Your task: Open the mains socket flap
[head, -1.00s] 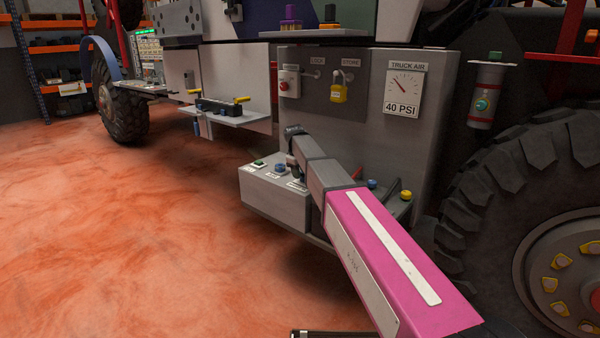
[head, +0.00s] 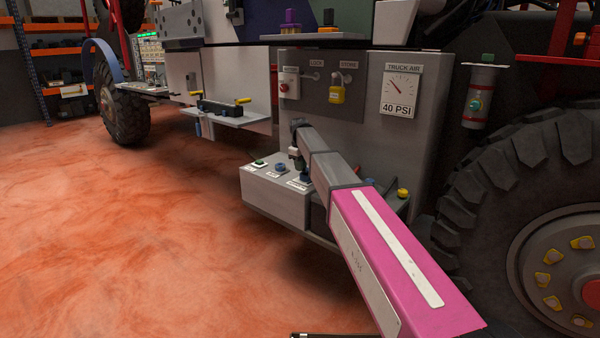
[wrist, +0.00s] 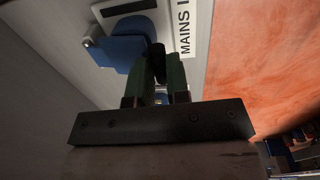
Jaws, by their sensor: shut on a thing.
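The mains socket flap (wrist: 122,48) is a blue lid in the upper left of the wrist view, beside a "MAINS I..." label (wrist: 186,35) cut off by the frame. My gripper (wrist: 158,52) is shut with its dark green fingers at the flap's right edge; the fingers hide the exact contact. The flap looks tilted, but I cannot tell how far it stands open. In the head view my gripper (head: 297,160) is over the top of the grey socket box (head: 272,202), and the blue flap (head: 307,177) shows small beside it.
A green-topped fitting (head: 260,162) and a blue one (head: 281,169) sit on the same box, left of my gripper. A large tyre (head: 540,190) is right. The red floor at left is clear.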

